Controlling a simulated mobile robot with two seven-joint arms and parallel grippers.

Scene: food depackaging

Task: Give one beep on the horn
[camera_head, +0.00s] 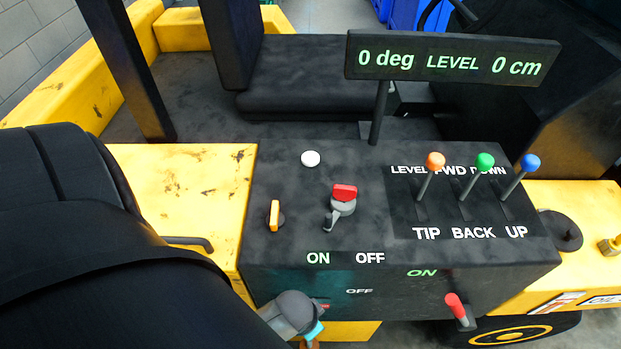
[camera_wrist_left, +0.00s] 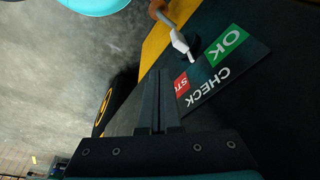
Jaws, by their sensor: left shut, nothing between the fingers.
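A round white button (camera_head: 310,158) sits on the black top of the control console (camera_head: 285,225), without a label that I can read. No part in view is marked as a horn. My left arm comes in from the left in the head view and ends low in front of the console; its fingertips cannot be made out there. In the left wrist view my left gripper (camera_wrist_left: 157,100) is shut and empty. It is near a dark panel with a green OK, a red label and CHECK (camera_wrist_left: 215,85). My right gripper is not in view.
A display (camera_head: 450,60) stands behind. A red-handled lever (camera_head: 456,307) is on the front.

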